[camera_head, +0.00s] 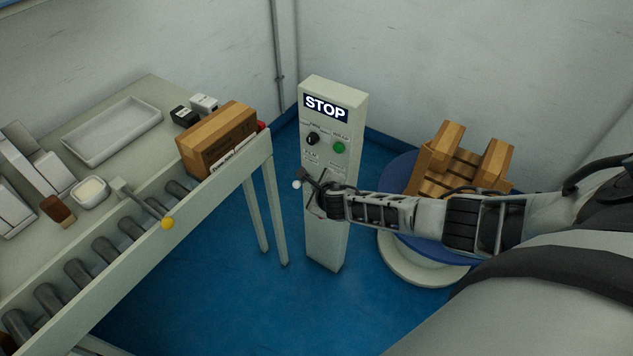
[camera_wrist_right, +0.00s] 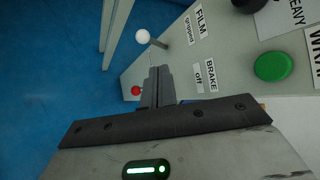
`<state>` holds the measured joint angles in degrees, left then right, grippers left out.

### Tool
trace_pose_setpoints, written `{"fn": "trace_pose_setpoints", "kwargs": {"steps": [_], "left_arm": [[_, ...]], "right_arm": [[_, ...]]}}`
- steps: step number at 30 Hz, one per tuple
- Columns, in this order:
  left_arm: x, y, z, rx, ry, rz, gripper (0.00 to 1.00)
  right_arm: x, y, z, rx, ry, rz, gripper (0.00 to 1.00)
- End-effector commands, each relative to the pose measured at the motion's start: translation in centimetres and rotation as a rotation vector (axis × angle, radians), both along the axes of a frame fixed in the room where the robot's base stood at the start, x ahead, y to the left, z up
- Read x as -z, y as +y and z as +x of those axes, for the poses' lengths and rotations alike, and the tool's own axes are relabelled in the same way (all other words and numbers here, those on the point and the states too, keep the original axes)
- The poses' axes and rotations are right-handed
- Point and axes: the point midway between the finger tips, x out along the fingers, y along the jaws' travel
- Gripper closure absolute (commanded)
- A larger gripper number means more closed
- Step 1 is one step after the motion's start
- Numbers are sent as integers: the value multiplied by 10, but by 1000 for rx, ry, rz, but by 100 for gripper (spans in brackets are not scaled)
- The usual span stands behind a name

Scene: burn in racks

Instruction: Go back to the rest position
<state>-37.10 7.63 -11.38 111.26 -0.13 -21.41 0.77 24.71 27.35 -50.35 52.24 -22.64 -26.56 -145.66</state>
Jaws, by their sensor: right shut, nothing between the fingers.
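My right gripper (camera_head: 316,190) reaches in from the right in the head view, in front of the pale control post (camera_head: 325,240). In the right wrist view its fingers (camera_wrist_right: 158,75) are closed together with nothing between them. The panel has a green button (camera_head: 339,147), a black knob (camera_head: 313,138) and labels reading FILM and BRAKE off. My left gripper is in neither view.
A roller conveyor (camera_head: 215,190) with a yellow-tipped lever (camera_head: 167,223) and a brown box (camera_head: 218,140) stands at left, beside a bench with a white tray (camera_head: 112,131).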

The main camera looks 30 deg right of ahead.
Motion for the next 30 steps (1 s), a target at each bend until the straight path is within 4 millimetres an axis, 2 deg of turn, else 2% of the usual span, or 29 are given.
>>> {"fn": "trace_pose_setpoints", "kwargs": {"steps": [8, 11, 13, 17, 18, 21, 25, 30], "left_arm": [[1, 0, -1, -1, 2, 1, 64], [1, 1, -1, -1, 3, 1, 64], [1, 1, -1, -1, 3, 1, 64], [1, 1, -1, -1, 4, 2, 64], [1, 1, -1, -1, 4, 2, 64], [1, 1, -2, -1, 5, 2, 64], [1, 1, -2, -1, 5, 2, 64], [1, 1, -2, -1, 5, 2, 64]], "right_arm": [[1, 3, -2, 11, -1, 18, 100], [4, 25, -13, 97, -12, 142, 100], [5, 52, -30, 230, -22, 318, 100], [-3, 107, -76, 639, -37, 766, 100], [-10, 119, -92, 792, -42, 908, 100], [-30, 141, -131, 1194, -58, 1230, 100], [-63, 148, -180, 1720, -108, 1551, 100], [-95, 142, -225, 2208, -208, 1757, 100]]}}
